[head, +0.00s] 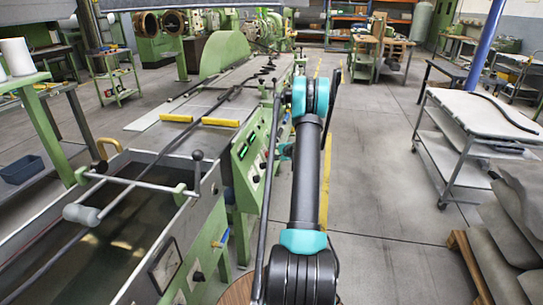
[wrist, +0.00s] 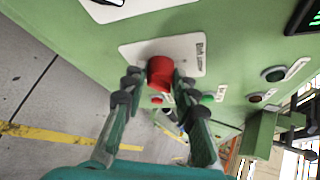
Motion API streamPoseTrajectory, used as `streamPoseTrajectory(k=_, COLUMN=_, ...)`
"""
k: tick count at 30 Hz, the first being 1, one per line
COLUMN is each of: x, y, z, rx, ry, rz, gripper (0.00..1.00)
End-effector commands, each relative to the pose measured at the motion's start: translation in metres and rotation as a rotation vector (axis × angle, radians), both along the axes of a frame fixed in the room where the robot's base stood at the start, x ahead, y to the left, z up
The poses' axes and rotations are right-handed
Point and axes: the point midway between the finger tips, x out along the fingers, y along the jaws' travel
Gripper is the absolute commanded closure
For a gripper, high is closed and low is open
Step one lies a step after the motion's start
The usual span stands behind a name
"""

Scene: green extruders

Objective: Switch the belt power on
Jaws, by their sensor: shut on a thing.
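A red knob (wrist: 160,70) stands out from a white label plate (wrist: 132,54) on the green machine panel in the wrist view. The plate's lettering is sideways and too small to read surely. My gripper (wrist: 158,88) has its two fingers on either side of the knob, shut on it. In the head view the green control panel (head: 241,163) is on the side of the long machine, left of my arm. My gripper (head: 286,152) is mostly hidden behind my arm there, and the knob cannot be made out.
Small green (wrist: 207,99) and dark buttons (wrist: 273,74) sit near the knob. A green box (wrist: 258,133) juts from the panel at right. In the head view a wheeled table (head: 482,112) stands to the right, with clear floor (head: 385,190) between it and my arm.

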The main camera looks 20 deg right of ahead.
Motion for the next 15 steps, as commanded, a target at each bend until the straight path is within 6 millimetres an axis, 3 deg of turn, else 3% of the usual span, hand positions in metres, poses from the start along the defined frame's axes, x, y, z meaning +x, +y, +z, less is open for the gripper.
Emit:
streamPoseTrajectory(k=2, x=-0.0004, y=-0.0008, z=-0.0005, rx=0.0, ry=0.001, rz=-0.001, gripper=1.0)
streamPoseTrajectory(k=3, x=-0.0004, y=-0.0008, z=-0.0005, rx=0.0, ry=0.0, rz=-0.001, gripper=0.67)
streamPoseTrajectory(k=6, x=-0.0003, y=-0.0007, z=-0.0004, rx=0.0, ry=0.0, rz=-0.001, gripper=0.55)
streamPoseTrajectory(k=15, x=-0.0004, y=-0.0003, z=0.0, rx=0.0, ry=0.0, rz=0.0, gripper=0.51)
